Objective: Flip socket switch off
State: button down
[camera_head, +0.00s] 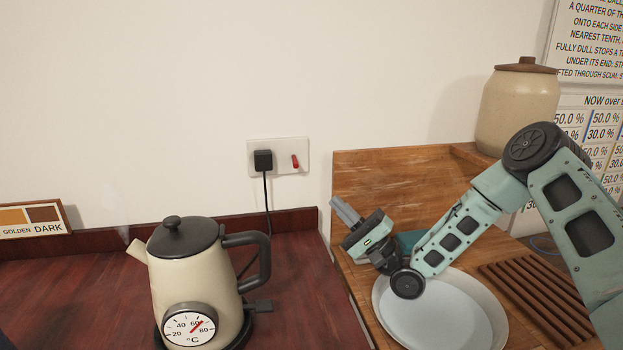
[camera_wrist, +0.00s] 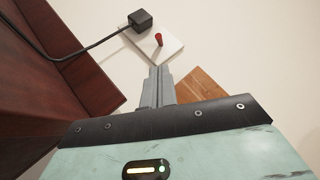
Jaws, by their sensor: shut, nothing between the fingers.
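The white wall socket (camera_head: 284,143) is on the wall behind the counter, with a black plug (camera_head: 263,160) in its left side. Its small red switch (camera_head: 295,161) is on the right side of the plate. In the wrist view the socket plate (camera_wrist: 172,45), the black plug (camera_wrist: 140,20) and the red switch (camera_wrist: 158,39) show ahead of the fingertips. My gripper (camera_head: 338,202) is below and to the right of the socket, apart from it. Its two grey fingers are shut together and empty, and in the wrist view they (camera_wrist: 157,72) point toward the switch.
A cream kettle (camera_head: 190,275) with a dial stands on the dark red counter (camera_head: 310,290); the plug's black cord (camera_head: 267,205) hangs down behind it. A wooden board (camera_head: 385,185) stands right of the socket. A white bowl (camera_head: 490,310) lies under my arm; a lidded jar (camera_head: 517,105) stands at right.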

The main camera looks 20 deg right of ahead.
jog(key=p, duration=0.2)
send_near(295, 158)
jog(key=x, duration=0.4)
jog(key=shift+w+a, duration=0.3)
jog(key=shift+w, duration=0.1)
jog(key=shift+s+r+m+h+p, duration=0.15)
jog(key=shift+r+m+h+p, duration=0.1)
jog(key=shift+m+h+p, duration=0.45)
jog(key=shift+s+r+m+h+p, duration=0.2)
jog(key=shift+m+h+p, duration=0.25)
jog(key=shift+p, duration=0.3)
jog(key=m+h+p, duration=0.1)
jog(key=p, duration=0.1)
jog(key=r+m+h+p, duration=0.1)
jog(key=m+p, duration=0.1)
jog(key=m+g+h+p, duration=0.1)
jog(key=h+p, duration=0.1)
jog(key=shift+s+r+m, duration=0.25)
jog(key=shift+s+r, duration=0.05)
jog(key=shift+r, duration=0.05)
